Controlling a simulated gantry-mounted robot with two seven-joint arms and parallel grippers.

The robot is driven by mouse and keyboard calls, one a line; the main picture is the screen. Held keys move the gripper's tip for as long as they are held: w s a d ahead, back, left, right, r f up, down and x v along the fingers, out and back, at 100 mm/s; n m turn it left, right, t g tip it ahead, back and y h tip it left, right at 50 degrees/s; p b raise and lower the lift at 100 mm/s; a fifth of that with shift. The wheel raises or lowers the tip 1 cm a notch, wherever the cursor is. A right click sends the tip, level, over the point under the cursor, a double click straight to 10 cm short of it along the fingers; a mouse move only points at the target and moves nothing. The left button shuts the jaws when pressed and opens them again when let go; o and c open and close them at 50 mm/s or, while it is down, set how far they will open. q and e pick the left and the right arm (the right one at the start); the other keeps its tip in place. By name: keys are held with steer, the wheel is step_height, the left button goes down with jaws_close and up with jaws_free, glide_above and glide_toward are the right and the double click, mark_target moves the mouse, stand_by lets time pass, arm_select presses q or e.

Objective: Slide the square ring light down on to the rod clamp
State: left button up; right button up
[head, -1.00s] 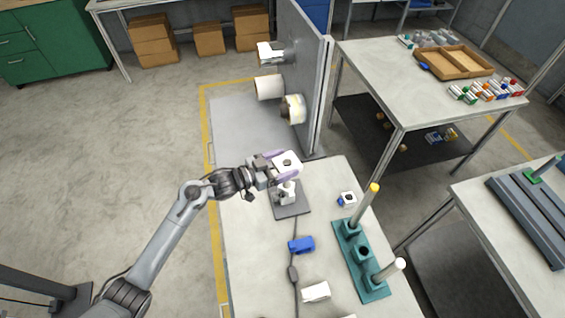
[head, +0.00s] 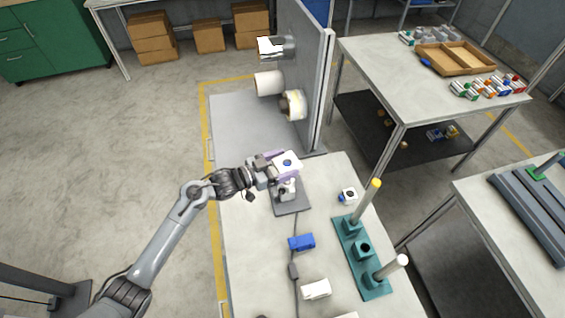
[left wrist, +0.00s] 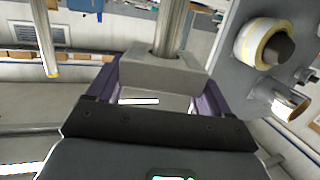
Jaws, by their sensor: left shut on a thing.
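The square ring light (head: 291,170) is a pale square block with a round hole in its middle. My left gripper (head: 284,164) has purple fingers shut on its sides and holds it above the rod clamp (head: 288,193), a light grey piece on a dark base plate. A blue spot shows in the hole in the head view. In the left wrist view the ring light (left wrist: 150,70) sits between the fingers, and a metal rod (left wrist: 172,25) meets its hole and appears to enter it. How deep the rod goes is hidden. My right gripper is not in view.
An upright grey panel (head: 305,60) with spools stands just behind the table (head: 250,260). A cable crosses the tabletop.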

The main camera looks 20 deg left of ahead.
arm_select(q)
steer(key=shift+f+b, duration=0.65)
steer(key=shift+f, duration=0.6)
steer(key=shift+f, duration=0.2)
steer(key=shift+f+b, duration=1.6)
steer(key=shift+f, duration=0.7)
steer(key=shift+f, duration=0.65)
steer(key=o, duration=1.1)
steer(key=shift+c, duration=0.2)
